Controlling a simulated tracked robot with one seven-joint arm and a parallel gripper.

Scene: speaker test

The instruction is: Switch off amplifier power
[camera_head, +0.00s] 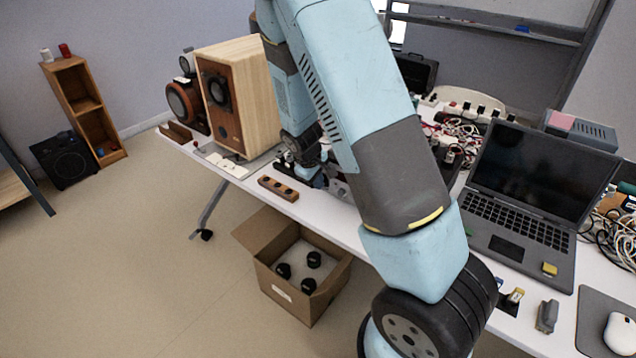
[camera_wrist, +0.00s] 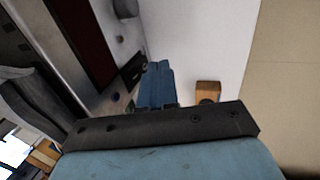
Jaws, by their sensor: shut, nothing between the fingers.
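The amplifier appears to be the silver-grey unit with a dark red panel (camera_wrist: 88,45) at the upper left of the wrist view. Small dark knobs or buttons show on its face. In the head view my arm hides most of it. My gripper (camera_wrist: 157,72) is shut and empty, its blue fingers close beside the amplifier's front, near a small black part (camera_wrist: 132,70). I cannot tell whether they touch it. In the head view my gripper (camera_head: 312,178) is low over the table, partly hidden by my arm. The power switch and its position cannot be made out.
A wooden block with dark knobs (camera_head: 278,188) lies by the table's front edge. A wooden speaker (camera_head: 238,95) stands to the left. An open laptop (camera_head: 530,190) and tangled cables (camera_head: 458,135) are to the right. An open cardboard box (camera_head: 290,265) sits on the floor.

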